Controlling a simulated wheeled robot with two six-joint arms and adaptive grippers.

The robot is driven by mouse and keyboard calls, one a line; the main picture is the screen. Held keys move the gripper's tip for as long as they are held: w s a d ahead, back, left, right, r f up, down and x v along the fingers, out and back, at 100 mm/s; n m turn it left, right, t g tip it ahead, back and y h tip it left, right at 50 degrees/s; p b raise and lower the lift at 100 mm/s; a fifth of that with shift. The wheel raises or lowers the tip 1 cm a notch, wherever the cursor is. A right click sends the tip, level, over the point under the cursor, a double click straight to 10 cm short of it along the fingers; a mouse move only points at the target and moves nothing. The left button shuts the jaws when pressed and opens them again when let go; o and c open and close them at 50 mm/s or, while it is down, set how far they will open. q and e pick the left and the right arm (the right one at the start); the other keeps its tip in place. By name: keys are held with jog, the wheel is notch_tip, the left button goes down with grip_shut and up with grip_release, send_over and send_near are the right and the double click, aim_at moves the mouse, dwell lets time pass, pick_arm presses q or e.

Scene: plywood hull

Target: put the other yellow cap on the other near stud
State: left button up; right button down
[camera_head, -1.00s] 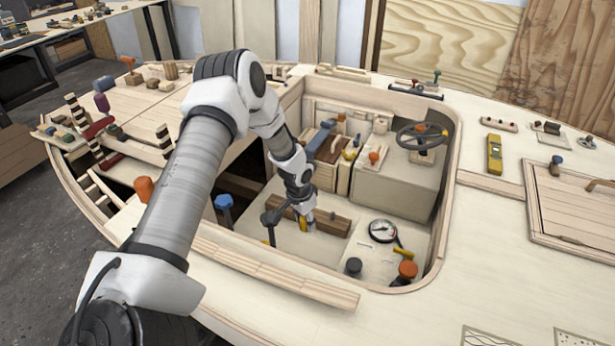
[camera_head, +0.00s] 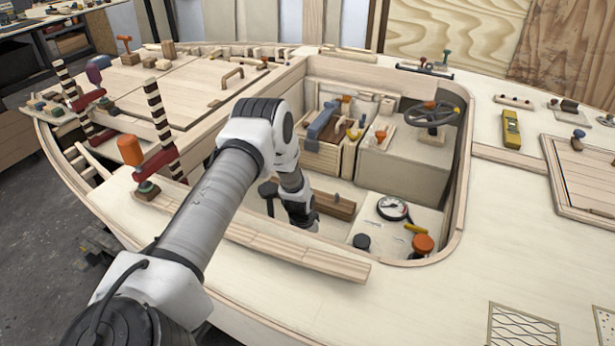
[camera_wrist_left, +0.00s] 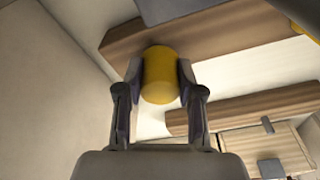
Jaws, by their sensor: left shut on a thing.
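My left gripper (camera_wrist_left: 160,85) is shut on a yellow cap (camera_wrist_left: 159,72), held between its two fingertips in the left wrist view. A brown wooden bar lies right beside the cap there; I cannot tell if they touch. In the head view my left gripper (camera_head: 303,217) reaches down into the cockpit well, and its fingertips and the cap are hidden behind the near coaming. A yellow piece (camera_wrist_left: 309,14) is cut off at the top right of the wrist view; I cannot tell what it is. I cannot make out the near studs. My right gripper is not in view.
The brown bar (camera_head: 337,204) stands just behind the gripper. A black-topped post (camera_head: 268,188) is close to its left. The near coaming (camera_head: 290,253) edges the well. A gauge (camera_head: 392,208), a black knob (camera_head: 361,241) and an orange knob (camera_head: 422,243) sit to the right.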

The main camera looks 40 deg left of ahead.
pick_arm(q)
jog(key=shift+f, duration=0.7)
jog(key=shift+w, duration=0.1)
jog(key=shift+r, duration=0.1)
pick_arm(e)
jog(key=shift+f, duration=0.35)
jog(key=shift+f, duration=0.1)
pick_arm(q)
jog(key=shift+f, duration=0.2)
jog(key=o, duration=1)
jog(key=shift+c, duration=0.2)
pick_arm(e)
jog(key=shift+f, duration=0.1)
pick_arm(q)
jog(key=shift+r, duration=0.15)
